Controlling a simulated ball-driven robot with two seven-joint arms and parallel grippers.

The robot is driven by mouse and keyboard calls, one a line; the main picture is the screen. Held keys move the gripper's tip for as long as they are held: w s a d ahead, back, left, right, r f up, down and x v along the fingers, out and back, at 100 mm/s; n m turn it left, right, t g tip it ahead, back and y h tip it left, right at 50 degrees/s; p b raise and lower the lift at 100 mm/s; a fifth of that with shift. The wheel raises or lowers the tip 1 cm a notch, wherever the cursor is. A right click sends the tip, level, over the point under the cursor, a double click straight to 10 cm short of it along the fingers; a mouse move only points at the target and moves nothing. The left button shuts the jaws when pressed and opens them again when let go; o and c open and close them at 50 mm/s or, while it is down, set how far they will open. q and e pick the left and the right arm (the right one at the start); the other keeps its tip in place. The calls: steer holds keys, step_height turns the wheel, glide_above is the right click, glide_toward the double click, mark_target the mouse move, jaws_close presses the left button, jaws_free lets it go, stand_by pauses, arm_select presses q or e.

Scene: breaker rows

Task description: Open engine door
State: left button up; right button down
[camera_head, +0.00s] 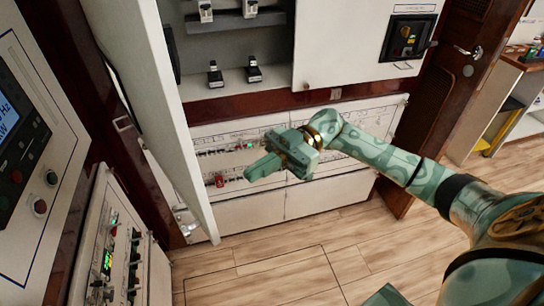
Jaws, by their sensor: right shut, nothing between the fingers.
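A dark brown wooden door (447,95) with a metal lever handle (468,52) stands at the right; it looks angled away from the cabinet wall. A white cabinet door (160,100) swings out at the left, leaving the compartment behind it open. No label shows which one is the engine door. My right gripper (258,170), green, is shut and empty. It hovers in front of the lower white breaker panel, to the right of the white door and well left of the wooden door. My left gripper is out of view.
Breaker panels (230,135) with small switches line the wall below the open compartment (235,50). A control panel (30,130) with a screen and buttons is at the left. A wooden-topped shelf unit (510,95) stands beyond the wooden door. The plank floor (300,262) is clear.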

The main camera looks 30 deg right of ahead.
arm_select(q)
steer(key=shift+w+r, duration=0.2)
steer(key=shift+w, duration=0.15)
arm_select(e)
steer(key=s+a, duration=0.1)
steer(key=a, duration=0.6)
steer(key=shift+a, duration=0.4)
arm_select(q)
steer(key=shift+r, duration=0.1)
